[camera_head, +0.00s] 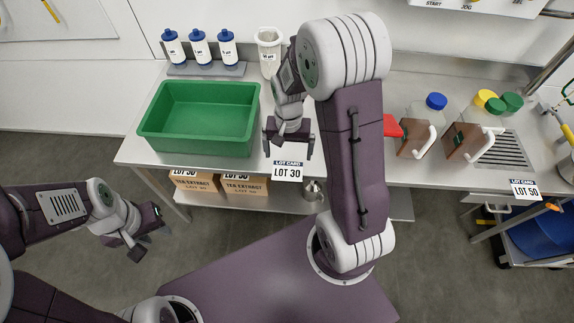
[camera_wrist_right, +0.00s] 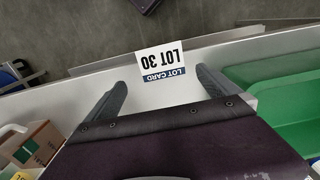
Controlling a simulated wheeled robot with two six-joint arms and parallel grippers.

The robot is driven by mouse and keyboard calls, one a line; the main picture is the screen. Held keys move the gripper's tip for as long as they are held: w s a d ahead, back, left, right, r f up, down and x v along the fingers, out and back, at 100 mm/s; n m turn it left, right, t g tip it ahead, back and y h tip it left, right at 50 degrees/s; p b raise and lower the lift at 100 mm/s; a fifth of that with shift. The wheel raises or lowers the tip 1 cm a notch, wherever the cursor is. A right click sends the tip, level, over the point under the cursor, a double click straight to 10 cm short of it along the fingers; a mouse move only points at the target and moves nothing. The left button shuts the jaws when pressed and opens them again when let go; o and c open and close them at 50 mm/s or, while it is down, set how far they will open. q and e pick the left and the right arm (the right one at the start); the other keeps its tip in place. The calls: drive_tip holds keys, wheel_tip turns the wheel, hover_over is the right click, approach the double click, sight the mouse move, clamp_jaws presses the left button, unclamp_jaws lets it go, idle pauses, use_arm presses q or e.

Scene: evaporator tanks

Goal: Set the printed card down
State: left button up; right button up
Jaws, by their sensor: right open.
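The printed card (camera_head: 288,172), white with a dark blue "LOT CARD" band and "LOT 30", is at the front edge of the steel bench. In the right wrist view the card (camera_wrist_right: 160,62) lies just beyond my fingertips, between their lines, and overlaps the bench edge. I cannot tell whether it rests flat or sticks out. My right gripper (camera_head: 289,148) is open above the bench beside the card. Its two fingers stand wide apart in the wrist view (camera_wrist_right: 160,82), with no contact on the card visible. My left gripper (camera_head: 149,241) is open and empty, away from the bench.
A green tub (camera_head: 200,118) stands left on the bench. Blue-capped bottles (camera_head: 199,49) and a white beaker (camera_head: 268,50) are behind. Jars with coloured lids (camera_head: 437,101) stand right. Boxes (camera_head: 245,186) sit on the shelf below. Another card, "LOT 50" (camera_head: 524,189), is at right.

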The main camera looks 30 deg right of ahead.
sight(288, 171)
drive_tip(key=f, duration=0.4)
drive_tip(key=shift+w+a+b, duration=0.15)
drive_tip(key=shift+w+b, duration=0.15)
drive_tip(key=shift+w, duration=0.05)
wheel_tip(288, 171, down, 5)
drive_tip(key=shift+s+f+b, duration=0.1)
drive_tip(key=shift+b, duration=0.45)
use_arm(q)
drive_tip(key=shift+w+a+f, duration=0.1)
drive_tip(key=shift+w+f, duration=0.05)
drive_tip(key=shift+f, duration=0.45)
drive_tip(key=shift+w+f, duration=0.15)
drive_tip(key=shift+f, duration=0.45)
drive_tip(key=shift+s, duration=0.1)
use_arm(e)
drive_tip(key=shift+s, duration=0.1)
